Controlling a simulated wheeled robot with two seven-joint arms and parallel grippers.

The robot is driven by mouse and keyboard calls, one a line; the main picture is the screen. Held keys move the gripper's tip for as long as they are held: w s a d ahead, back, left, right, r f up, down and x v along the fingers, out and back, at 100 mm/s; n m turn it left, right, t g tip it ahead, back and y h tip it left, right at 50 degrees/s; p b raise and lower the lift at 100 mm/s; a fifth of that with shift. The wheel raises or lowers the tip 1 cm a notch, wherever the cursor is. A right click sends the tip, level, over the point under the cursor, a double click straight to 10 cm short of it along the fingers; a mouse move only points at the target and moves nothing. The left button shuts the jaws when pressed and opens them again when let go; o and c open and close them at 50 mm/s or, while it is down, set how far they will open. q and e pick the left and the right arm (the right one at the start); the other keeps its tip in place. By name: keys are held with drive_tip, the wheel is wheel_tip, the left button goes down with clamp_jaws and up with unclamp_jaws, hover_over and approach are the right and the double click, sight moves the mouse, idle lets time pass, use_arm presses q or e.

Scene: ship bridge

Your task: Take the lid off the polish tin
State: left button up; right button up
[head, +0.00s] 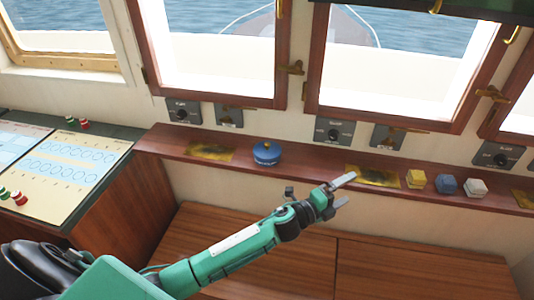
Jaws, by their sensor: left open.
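A round blue tin (266,158) with a lid and a small knob on top stands upright on the wooden shelf under the windows. It looks like the polish tin, and its lid appears to be on. My left gripper (346,190) is open and empty, in front of the shelf to the right of the tin and apart from it. Its fingers point right, away from the tin. My right gripper is not in the view.
The narrow wooden shelf (317,165) also bears brass plates (372,176) and yellow, blue and white blocks (446,184) at the right. A console (58,165) with red and green knobs stands at the left. Wooden lockers (420,270) lie below.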

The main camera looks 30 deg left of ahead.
use_arm(q)
drive_tip(key=d+r+m+g+h, duration=0.5)
drive_tip(key=r+m+h, duration=0.1)
drive_tip(key=m, duration=0.4)
drive_tip(key=m+g+y, duration=0.9)
drive_tip(key=m+y, duration=1.1)
drive_tip(key=m, duration=0.4)
approach(268, 145)
drive_tip(key=x, duration=0.1)
drive_tip(key=p+x, duration=0.1)
drive_tip(key=x, duration=0.1)
drive_tip(key=p+x, duration=0.1)
drive_tip(key=shift+w+f, duration=0.2)
drive_tip(key=shift+w, duration=0.1)
drive_tip(key=shift+a+f+p, duration=0.15)
drive_tip(key=shift+f+p, duration=0.35)
drive_tip(key=shift+p, duration=0.1)
drive_tip(key=p+x, duration=0.1)
drive_tip(key=x, duration=0.2)
drive_tip(key=shift+s+a+f+p, duration=0.1)
drive_tip(key=shift+a+f+p, duration=0.1)
drive_tip(key=shift+p, duration=0.15)
drive_tip(key=shift+f, duration=0.5)
drive_tip(key=c, duration=0.7)
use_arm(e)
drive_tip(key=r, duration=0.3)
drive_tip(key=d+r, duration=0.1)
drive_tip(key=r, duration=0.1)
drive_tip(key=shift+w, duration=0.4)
